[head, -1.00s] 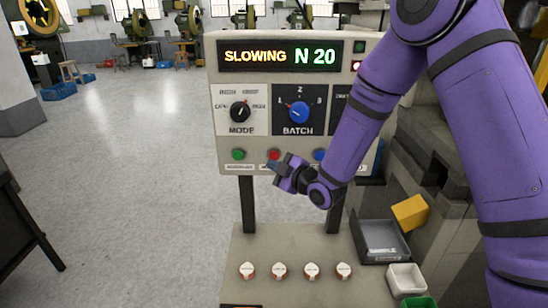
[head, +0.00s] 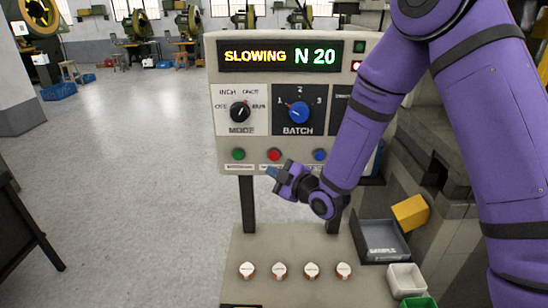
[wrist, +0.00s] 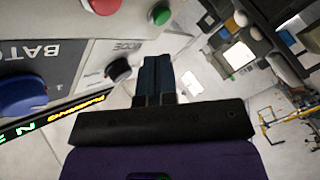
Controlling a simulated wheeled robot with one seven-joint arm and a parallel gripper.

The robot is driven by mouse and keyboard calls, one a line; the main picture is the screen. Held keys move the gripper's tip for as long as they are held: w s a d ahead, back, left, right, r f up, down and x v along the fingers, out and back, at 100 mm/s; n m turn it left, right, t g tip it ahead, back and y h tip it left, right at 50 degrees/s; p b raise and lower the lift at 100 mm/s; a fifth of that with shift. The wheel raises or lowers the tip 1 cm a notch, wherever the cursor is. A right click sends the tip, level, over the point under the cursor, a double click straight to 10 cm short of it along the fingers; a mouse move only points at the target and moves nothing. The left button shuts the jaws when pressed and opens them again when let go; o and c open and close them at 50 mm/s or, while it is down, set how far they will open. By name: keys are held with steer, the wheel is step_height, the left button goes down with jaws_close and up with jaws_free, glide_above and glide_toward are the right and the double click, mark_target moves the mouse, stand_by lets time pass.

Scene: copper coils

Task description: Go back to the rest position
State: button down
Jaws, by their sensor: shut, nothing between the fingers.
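My gripper (head: 273,172) is at the end of my purple arm, in front of the control panel (head: 225,160) and just below the red button (head: 274,154). Its fingers are shut and empty, and in the wrist view (wrist: 155,60) they lie together beside the mode knob. The panel display (head: 285,56) reads "SLOWING N 20". The mode knob (head: 240,112) and the blue batch knob (head: 298,112) sit above a green button (head: 238,154), the red button and a blue button (head: 320,155). No contact between the gripper and the panel shows.
A bench (head: 300,245) below the panel carries several round white-topped pieces (head: 280,270). A dark tray (head: 382,240), a white bin (head: 406,278) and a green bin (head: 418,302) stand at right near a yellow block (head: 411,212). Open floor (head: 120,180) lies left.

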steer(key=s+d+r+m+g+h, duration=0.1)
steer(key=s+d+r+m+h, duration=0.3)
steer(key=d+r, duration=0.45)
steer(key=s+d+r+m+g+h, duration=0.1)
steer(key=s+d+r+m+h, duration=0.1)
steer(key=d+r+m+h, duration=0.5)
steer(key=s+d+r+m+g, duration=0.1)
steer(key=s+d, duration=0.3)
steer(key=s, duration=0.4)
steer(key=s+d+r+m+g, duration=0.2)
steer(key=s+d+r+m, duration=0.1)
steer(key=s, duration=0.6)
steer(key=s+d+r+m+g+h, duration=0.1)
steer(key=s+d+r+m+g, duration=0.1)
steer(key=s+d, duration=0.4)
steer(key=s+r+m, duration=0.1)
steer(key=s, duration=0.2)
steer(key=shift+s+d+m, duration=0.15)
steer(key=shift+d+m, duration=0.1)
steer(key=shift+m, duration=0.05)
